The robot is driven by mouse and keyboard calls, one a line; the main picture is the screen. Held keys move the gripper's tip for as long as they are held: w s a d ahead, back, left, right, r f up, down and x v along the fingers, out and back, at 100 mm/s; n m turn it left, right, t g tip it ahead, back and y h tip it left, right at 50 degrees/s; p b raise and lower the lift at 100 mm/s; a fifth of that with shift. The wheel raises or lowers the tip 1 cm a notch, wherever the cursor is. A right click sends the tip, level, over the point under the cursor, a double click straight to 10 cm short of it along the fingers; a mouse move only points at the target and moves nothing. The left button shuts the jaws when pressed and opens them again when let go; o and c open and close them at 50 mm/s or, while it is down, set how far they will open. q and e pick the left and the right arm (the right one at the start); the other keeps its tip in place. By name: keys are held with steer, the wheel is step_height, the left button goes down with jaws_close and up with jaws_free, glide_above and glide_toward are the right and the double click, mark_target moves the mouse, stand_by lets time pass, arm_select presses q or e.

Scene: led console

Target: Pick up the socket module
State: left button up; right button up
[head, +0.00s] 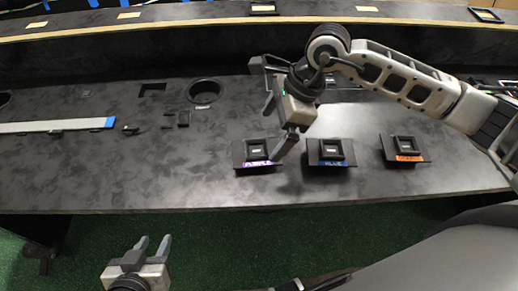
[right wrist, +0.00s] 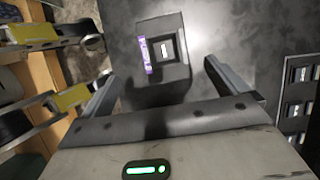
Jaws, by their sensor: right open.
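A black module with a purple label (head: 257,153) lies on the dark console top, and it also shows in the right wrist view (right wrist: 160,62) beyond the fingers. A blue-labelled module (head: 331,153) and an orange-labelled module (head: 404,150) lie to its right; I cannot tell from labels which one is called the socket module. My right gripper (head: 277,128) is open and empty, above the purple-labelled module, with its fingertips toward it. My left gripper (head: 151,244) is open and empty, low in front of the console's front edge.
The console top (head: 120,180) is clear at front left. A round hole (head: 204,91) and small dark parts (head: 176,119) are behind. A white strip with a blue end (head: 60,126) lies at left. A raised ledge (head: 180,12) runs along the back.

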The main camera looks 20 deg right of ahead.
mark_target(255, 151)
steer(key=x, duration=0.3)
steer(key=shift+f, duration=0.15)
steer(key=shift+w+p+x, duration=0.15)
steer(key=shift+p+x, duration=0.15)
steer(key=shift+x, duration=1.05)
steer(key=shift+w+p+x, duration=0.2)
steer(key=shift+p+x, duration=0.05)
steer(key=shift+x, duration=1.1)
steer(key=shift+a, duration=0.15)
steer(key=c, duration=1.1)
